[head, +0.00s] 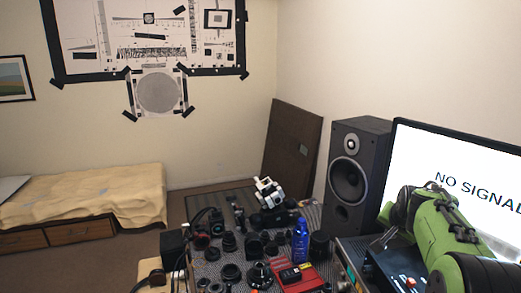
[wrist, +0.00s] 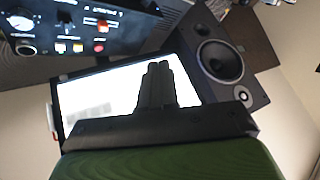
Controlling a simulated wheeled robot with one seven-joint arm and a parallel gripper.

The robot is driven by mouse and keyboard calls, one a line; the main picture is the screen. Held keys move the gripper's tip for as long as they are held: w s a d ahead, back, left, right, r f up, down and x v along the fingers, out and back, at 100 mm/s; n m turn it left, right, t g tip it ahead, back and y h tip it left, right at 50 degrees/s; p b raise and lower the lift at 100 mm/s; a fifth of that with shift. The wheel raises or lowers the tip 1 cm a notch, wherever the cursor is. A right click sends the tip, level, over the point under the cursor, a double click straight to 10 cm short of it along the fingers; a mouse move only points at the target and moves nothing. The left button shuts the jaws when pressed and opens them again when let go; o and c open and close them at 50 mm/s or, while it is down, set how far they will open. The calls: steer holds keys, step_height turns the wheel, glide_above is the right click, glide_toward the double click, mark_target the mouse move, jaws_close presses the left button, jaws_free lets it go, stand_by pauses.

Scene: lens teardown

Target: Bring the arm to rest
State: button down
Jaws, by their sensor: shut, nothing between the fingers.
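My gripper (wrist: 158,68) shows dark in the wrist view, with its two fingers together and nothing between them. Behind the fingers is the bright screen of the monitor (wrist: 85,95). In the head view my green arm is folded at the lower right, in front of the monitor (head: 408,150) that reads "NO SIGNAL". The fingers are hard to make out in the head view.
A black speaker (head: 358,170) stands left of the monitor. The table holds many lens parts, a blue bottle (head: 300,241), a red case (head: 297,279) and a white microscope-like device (head: 268,192). A control box (wrist: 90,25) with knobs lies near my gripper. A covered bed (head: 80,195) is far left.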

steer(key=s+a+r+n+y, duration=0.1)
steer(key=s+a+r+n, duration=0.15)
steer(key=s+a, duration=0.55)
steer(key=s+a+r+n+y, duration=0.1)
steer(key=s+a+n, duration=0.2)
steer(key=s+a, duration=0.5)
steer(key=s+a+f+n, duration=0.2)
steer(key=s, duration=0.6)
steer(key=s+a+f+n+g+y, duration=0.1)
steer(key=s+a+f+n, duration=0.1)
steer(key=s, duration=0.6)
steer(key=shift+a+f+g, duration=0.3)
steer(key=shift+a+f, duration=0.45)
steer(key=shift+a, duration=0.1)
steer(key=shift+w, duration=0.1)
